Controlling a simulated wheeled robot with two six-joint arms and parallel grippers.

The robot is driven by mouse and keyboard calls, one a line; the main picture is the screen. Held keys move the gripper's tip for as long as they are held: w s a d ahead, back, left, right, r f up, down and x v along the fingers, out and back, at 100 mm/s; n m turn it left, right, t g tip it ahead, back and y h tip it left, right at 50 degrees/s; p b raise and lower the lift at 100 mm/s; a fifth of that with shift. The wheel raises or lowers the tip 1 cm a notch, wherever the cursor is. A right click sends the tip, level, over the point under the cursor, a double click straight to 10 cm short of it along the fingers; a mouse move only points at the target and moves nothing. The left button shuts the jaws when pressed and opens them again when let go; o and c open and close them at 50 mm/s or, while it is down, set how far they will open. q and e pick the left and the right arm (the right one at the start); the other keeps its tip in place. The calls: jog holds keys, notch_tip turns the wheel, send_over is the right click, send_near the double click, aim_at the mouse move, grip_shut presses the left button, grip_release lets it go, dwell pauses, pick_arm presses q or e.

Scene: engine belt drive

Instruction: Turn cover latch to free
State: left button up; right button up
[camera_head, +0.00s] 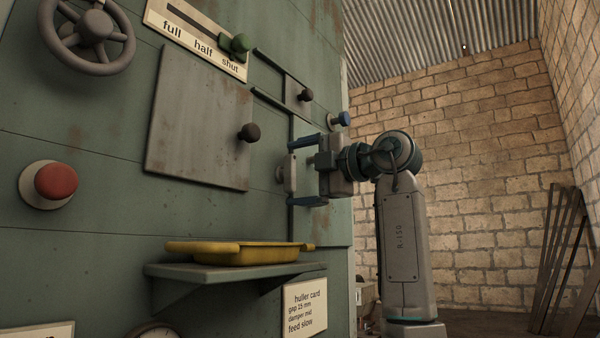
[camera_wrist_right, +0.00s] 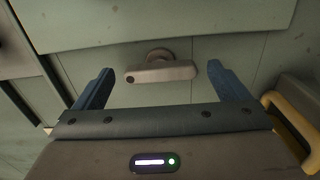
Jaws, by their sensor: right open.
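The cover latch (camera_head: 289,174) is a small pale grey-brown bar on a round pivot, fixed to the green machine wall. In the head view the bar stands about upright; in the right wrist view the latch (camera_wrist_right: 162,73) lies nearly level, with a dark spot at its left end. My right gripper (camera_head: 291,173) is open, one blue finger above the latch and one below. In the right wrist view the gripper (camera_wrist_right: 160,70) has a fingertip beyond each end of the bar, with gaps and no visible contact. My left gripper is out of view.
A large grey panel (camera_head: 198,125) with a dark knob (camera_head: 249,132) is left of the latch. A blue knob (camera_head: 344,119) sits just above my right gripper. Below, a shelf (camera_head: 210,271) holds a yellow tray (camera_head: 240,253). A red button (camera_head: 55,181) and handwheel (camera_head: 93,27) are farther left.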

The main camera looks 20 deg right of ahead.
jog(key=shift+s+d+f, duration=0.1)
jog(key=shift+s+d, duration=0.05)
jog(key=shift+s, duration=0.05)
pick_arm(q)
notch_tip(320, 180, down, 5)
jog(key=b, duration=0.5)
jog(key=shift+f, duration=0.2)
pick_arm(e)
jog(key=v, duration=1)
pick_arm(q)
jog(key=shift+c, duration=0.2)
pick_arm(e)
jog(key=shift+s+d, duration=0.1)
jog(key=shift+d, duration=0.05)
